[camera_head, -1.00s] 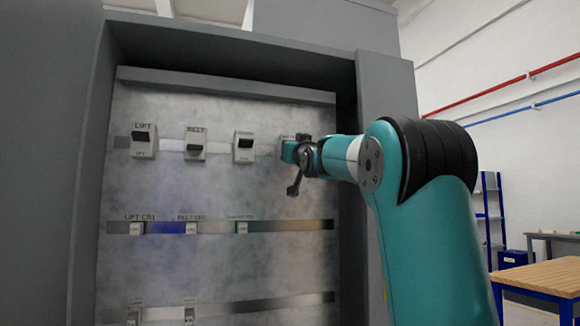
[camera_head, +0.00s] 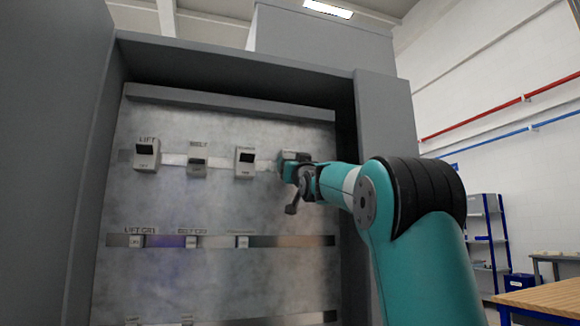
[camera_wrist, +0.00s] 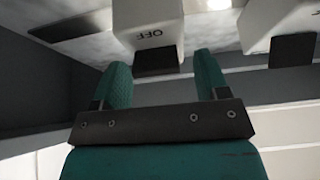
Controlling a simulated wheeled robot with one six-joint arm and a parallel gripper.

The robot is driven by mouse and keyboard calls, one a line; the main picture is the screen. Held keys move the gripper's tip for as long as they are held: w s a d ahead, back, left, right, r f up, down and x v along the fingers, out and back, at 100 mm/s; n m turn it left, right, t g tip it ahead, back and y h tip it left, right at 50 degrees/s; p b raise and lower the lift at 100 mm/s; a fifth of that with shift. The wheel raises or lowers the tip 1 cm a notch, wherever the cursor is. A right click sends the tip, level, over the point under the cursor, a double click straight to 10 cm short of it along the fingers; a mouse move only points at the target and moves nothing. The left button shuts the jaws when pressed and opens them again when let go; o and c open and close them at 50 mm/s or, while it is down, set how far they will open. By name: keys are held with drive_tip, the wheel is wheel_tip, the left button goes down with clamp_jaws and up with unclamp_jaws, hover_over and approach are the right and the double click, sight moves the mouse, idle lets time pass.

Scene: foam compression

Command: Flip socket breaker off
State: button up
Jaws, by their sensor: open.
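Several white breakers with dark levers line the panel's top rail. The left two read LIFT (camera_head: 146,155) and BELT (camera_head: 197,166); the label of the third (camera_head: 245,161) is too small to read. My gripper (camera_head: 285,168) is at the right end of this row, largely hiding a fourth breaker and its label, so I cannot confirm it is the socket breaker. In the wrist view, my gripper (camera_wrist: 163,72) is open, with its teal fingers on either side of a dark lever (camera_wrist: 157,60) below a white breaker body (camera_wrist: 148,18) marked OFF. Contact cannot be told.
Another white breaker (camera_wrist: 275,18) with a dark lever is close on the right in the wrist view. The grey cabinet wall (camera_head: 385,120) stands right of the panel. Lower rails (camera_head: 290,241) carry small labelled switches. A wooden table (camera_head: 545,298) is at far right.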

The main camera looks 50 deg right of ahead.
drive_tip(key=b+v, duration=0.6)
drive_tip(key=v, duration=1.1)
drive_tip(key=shift+s+b, duration=0.2)
drive_tip(key=shift+b, duration=0.2)
drive_tip(key=shift+f, duration=0.15)
drive_tip(key=w+a+f+n+g+y, duration=0.2)
drive_tip(key=w+a+f+y, duration=0.3)
drive_tip(key=a+f, duration=0.3)
drive_tip(key=w+a+f+n+g+y, duration=0.15)
drive_tip(key=w+a+f+y, duration=0.3)
drive_tip(key=f, duration=0.45)
drive_tip(key=s+a+f+n+g+y, duration=0.35)
drive_tip(key=a+f+g+y, duration=0.25)
drive_tip(key=a+f, duration=0.85)
drive_tip(key=s+a+f+n+g+y, duration=0.1)
drive_tip(key=s+a+f+n+g, duration=0.2)
drive_tip(key=s+a+f+g, duration=0.5)
drive_tip(key=s+a+f+n+g, duration=0.35)
drive_tip(key=s+f, duration=0.25)
drive_tip(key=s, duration=0.6)
wheel_tip(320, 180, up, 15)
drive_tip(key=t+p, duration=0.1)
drive_tip(key=p, duration=1.4)
drive_tip(key=shift+w, duration=0.35)
